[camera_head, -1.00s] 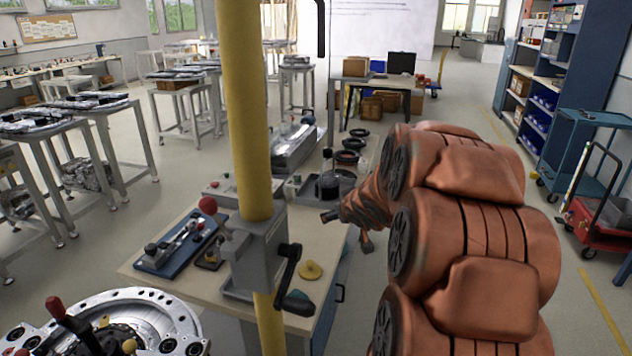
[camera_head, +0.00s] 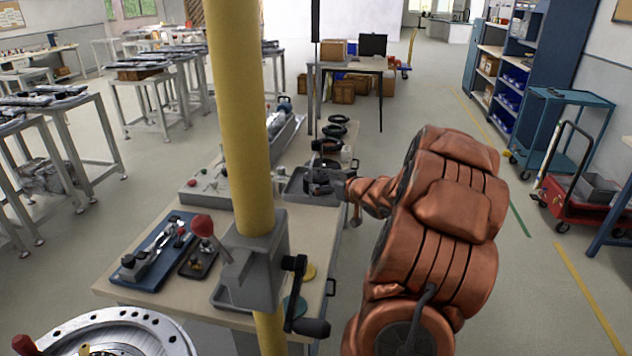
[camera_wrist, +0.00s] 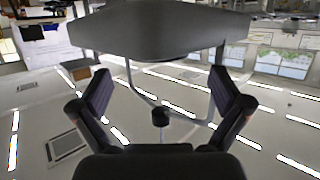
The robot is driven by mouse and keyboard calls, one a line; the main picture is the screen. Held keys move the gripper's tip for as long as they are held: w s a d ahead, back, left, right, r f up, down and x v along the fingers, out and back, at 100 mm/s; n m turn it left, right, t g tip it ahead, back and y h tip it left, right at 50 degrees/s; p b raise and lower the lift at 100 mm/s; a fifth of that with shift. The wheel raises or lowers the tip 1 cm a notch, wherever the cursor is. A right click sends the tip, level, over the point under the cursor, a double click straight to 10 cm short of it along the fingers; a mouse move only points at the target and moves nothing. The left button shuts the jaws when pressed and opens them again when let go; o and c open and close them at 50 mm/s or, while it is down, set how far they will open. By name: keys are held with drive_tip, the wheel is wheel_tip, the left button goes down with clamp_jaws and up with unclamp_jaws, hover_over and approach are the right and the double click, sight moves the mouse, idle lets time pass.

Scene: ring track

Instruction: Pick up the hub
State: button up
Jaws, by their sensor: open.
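My gripper (camera_head: 316,183) is at the far right part of the workbench, low over a grey tray (camera_head: 298,190), with its fingers toward the left. In the wrist view my gripper (camera_wrist: 160,78) has its two dark fingers wide apart, with nothing held between them. A dark round piece (camera_head: 325,147), possibly the hub, stands just behind my gripper in the head view and is partly hidden by it. I cannot tell for certain which piece is the hub. A wide grey shape (camera_wrist: 160,32) fills the top of the wrist view, close to the fingertips.
Several black rings (camera_head: 338,119) lie farther back. A blue tool fixture (camera_head: 158,252) is at the left.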

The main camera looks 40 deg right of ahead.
sight(322, 180)
drive_tip(key=shift+p+x, duration=0.6)
drive_tip(key=shift+x, duration=1.85)
drive_tip(key=shift+s+d+f, duration=0.1)
drive_tip(key=shift+d+f, duration=0.05)
drive_tip(key=shift+f, duration=0.05)
drive_tip(key=shift+c, duration=0.3)
drive_tip(key=c, duration=1.5)
drive_tip(key=shift+c, duration=0.3)
drive_tip(key=shift+r, duration=0.1)
